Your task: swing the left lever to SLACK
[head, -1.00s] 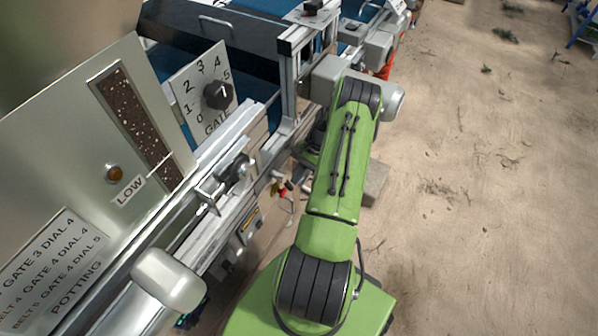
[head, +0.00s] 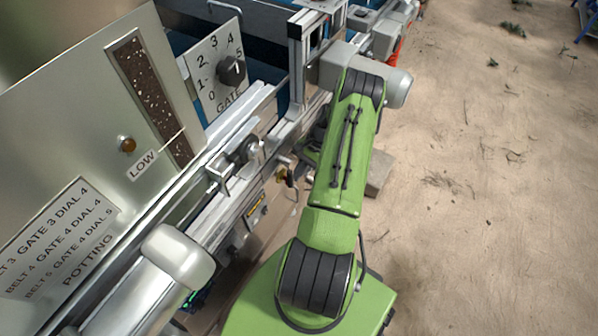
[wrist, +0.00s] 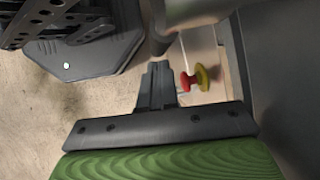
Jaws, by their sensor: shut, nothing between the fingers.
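My gripper (wrist: 158,85) shows in the wrist view as two dark fingers close together, shut and empty. A grey rounded metal part (wrist: 160,28) lies just beyond the fingertips; I cannot tell whether it is part of a lever. In the head view my green arm hides the gripper and what it faces. No lever marked SLACK can be read in either view. A red and yellow knob (wrist: 195,78) is right of the fingers, apart from them.
The seeder panel (head: 60,150) with a LOW lamp (head: 127,145) fills the left. A GATE dial (head: 231,70) and metal rails (head: 215,165) run beside my arm. Sandy floor (head: 480,200) on the right is open. A dark base-like object (wrist: 85,45) is upper left in the wrist view.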

